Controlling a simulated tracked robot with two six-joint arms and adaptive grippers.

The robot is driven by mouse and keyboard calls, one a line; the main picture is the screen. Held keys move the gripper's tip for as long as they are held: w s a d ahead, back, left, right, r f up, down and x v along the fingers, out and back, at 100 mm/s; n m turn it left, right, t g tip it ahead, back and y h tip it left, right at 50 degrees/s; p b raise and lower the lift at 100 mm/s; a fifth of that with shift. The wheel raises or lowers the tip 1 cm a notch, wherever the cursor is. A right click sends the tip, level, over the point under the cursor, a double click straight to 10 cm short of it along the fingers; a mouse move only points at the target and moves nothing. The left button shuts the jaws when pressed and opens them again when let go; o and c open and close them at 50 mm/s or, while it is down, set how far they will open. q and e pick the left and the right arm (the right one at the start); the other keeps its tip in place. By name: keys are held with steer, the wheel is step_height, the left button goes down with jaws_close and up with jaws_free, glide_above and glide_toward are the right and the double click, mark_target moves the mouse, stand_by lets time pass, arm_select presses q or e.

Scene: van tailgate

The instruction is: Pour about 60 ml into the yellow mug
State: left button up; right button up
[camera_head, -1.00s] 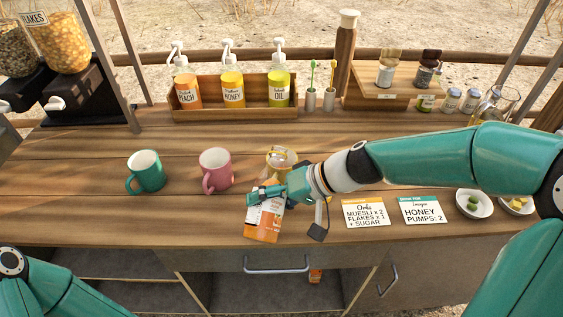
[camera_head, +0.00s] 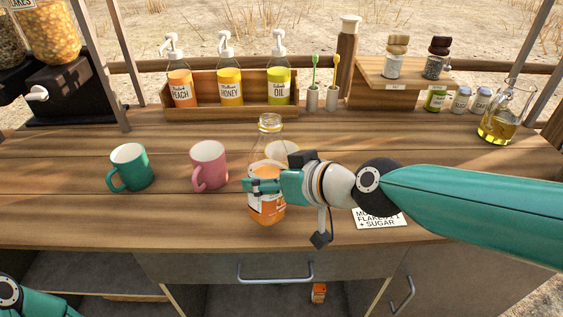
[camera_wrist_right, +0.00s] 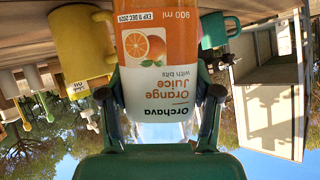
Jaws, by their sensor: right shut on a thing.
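My right gripper (camera_head: 265,187) is shut on a clear bottle of orange juice (camera_head: 267,210), which stands about upright with its open-looking neck at the top. I cannot tell whether its base touches the counter. The bottle's label fills the middle of the right wrist view (camera_wrist_right: 158,55), between the fingers. The yellow mug (camera_head: 284,149) is just behind the bottle and gripper, mostly hidden in the head view. It shows more fully in the wrist view (camera_wrist_right: 82,48). Its contents are hidden. Only part of my left arm shows at bottom left; its gripper is out of view.
A pink mug (camera_head: 209,166) and a teal mug (camera_head: 131,168) stand to the left. Pump bottles stand in a wooden rack (camera_head: 232,111) behind. A recipe card (camera_head: 380,220) lies right of the gripper. A jug of yellow liquid (camera_head: 500,122) stands far right. The front left counter is clear.

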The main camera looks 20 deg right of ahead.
mark_target(274, 153)
steer(key=shift+f+n+t, duration=0.1)
steer(key=shift+n+t, duration=0.2)
steer(key=shift+t, duration=0.1)
steer(key=shift+t+h, duration=0.3)
step_height(274, 153, up, 4)
steer(key=p, duration=0.3)
steer(key=shift+w, duration=0.15)
steer(key=shift+w+r+n+t+p, duration=0.1)
steer(key=shift+r+n+t+p, duration=0.25)
steer(key=shift+r+p, duration=0.8)
step_height(274, 153, up, 7)
steer(key=p, duration=0.7)
steer(key=shift+f, duration=0.1)
